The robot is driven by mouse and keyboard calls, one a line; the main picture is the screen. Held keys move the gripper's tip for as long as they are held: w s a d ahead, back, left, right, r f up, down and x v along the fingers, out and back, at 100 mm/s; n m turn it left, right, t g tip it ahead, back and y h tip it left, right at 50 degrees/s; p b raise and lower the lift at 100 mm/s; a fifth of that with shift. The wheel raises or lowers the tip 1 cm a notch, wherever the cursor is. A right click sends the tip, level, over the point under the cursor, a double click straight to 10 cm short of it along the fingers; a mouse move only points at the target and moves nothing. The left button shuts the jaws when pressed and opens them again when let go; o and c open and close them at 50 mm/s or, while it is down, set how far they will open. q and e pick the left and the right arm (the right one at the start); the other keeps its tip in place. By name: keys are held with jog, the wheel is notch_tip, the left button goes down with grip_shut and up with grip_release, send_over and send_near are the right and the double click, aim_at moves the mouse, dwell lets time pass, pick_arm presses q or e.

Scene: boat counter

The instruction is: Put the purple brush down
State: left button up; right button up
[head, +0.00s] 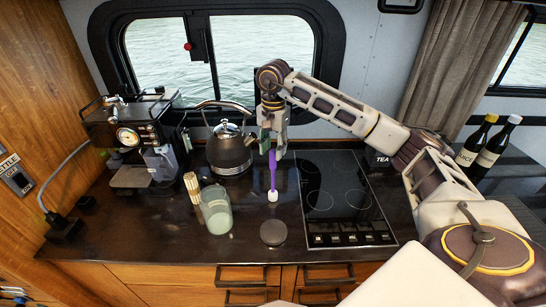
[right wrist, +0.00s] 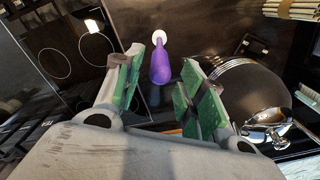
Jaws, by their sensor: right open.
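The purple brush (head: 273,172) is upright over the dark counter (head: 180,237), white head down, left of the cooktop. I cannot tell for sure whether its head rests on the counter. My right gripper (head: 273,147) is at the top of the brush, with its fingers pointing down. In the right wrist view the brush (right wrist: 160,70) shows in the gap between the green-padded fingers of the right gripper (right wrist: 158,82). The fingers are spread apart, with space on both sides of the handle. My left gripper is not in view.
A dark kettle (head: 229,151) stands close left of the gripper. A pale green jar (head: 216,210), a bundle of sticks (head: 193,188) and a round grey disc (head: 273,233) are near the brush. The black cooktop (head: 340,190) is to the right, a coffee machine (head: 130,135) far left.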

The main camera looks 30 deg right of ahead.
jog(key=shift+r, duration=3.35)
